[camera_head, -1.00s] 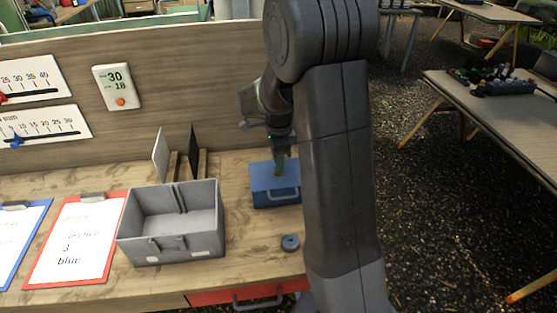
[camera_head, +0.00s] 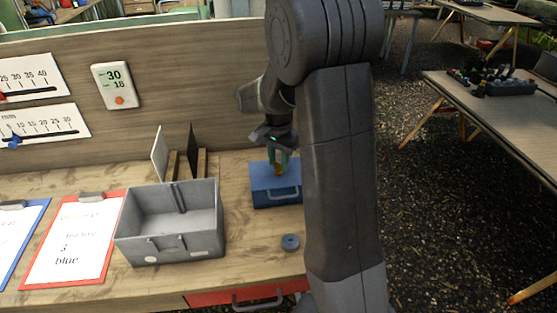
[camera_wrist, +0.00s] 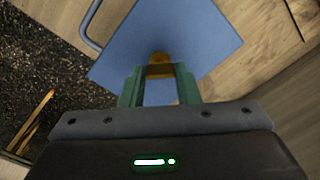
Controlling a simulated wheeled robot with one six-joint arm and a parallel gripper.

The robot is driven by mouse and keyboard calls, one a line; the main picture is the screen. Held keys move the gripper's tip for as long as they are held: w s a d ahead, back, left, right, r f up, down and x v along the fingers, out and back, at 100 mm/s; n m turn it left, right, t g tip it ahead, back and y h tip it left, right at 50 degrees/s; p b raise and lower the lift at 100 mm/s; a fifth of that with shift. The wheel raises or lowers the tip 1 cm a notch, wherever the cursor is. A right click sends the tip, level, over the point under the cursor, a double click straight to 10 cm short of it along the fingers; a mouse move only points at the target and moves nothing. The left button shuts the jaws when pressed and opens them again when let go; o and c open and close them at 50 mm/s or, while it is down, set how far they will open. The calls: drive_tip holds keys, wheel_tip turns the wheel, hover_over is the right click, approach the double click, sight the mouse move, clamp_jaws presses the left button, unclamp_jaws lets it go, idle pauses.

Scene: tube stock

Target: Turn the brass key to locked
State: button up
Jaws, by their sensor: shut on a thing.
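The brass key (camera_wrist: 160,66) stands on top of a blue box (camera_wrist: 205,35), between my gripper's two green fingers in the wrist view. My gripper (camera_wrist: 159,78) is shut on the key. In the head view my gripper (camera_head: 280,165) reaches down from above onto the blue box (camera_head: 265,185), which has a pale handle on its front. The key (camera_head: 279,171) shows there only as a small yellowish spot between the fingers. Any locked or unlocked marking is not visible.
A grey open bin (camera_head: 140,232) stands left of the blue box. A dark blue ring (camera_head: 290,242) lies in front of it. A red clipboard (camera_head: 35,272) lies further left. A wooden rack (camera_head: 202,163) stands behind the bin. Wood tabletop is bare between bin and box.

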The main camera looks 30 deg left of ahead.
drive_tip(key=n, duration=0.4)
drive_tip(key=shift+n, duration=0.3)
drive_tip(key=shift+n+b, duration=0.3)
drive_tip(key=shift+n, duration=1.6)
drive_tip(key=o, duration=1)
drive_tip(key=shift+r, duration=0.1)
wheel_tip(320, 180, up, 14)
drive_tip(key=shift+f+b, duration=0.15)
drive_tip(key=shift+b, duration=0.25)
drive_tip(key=shift+f, duration=0.15)
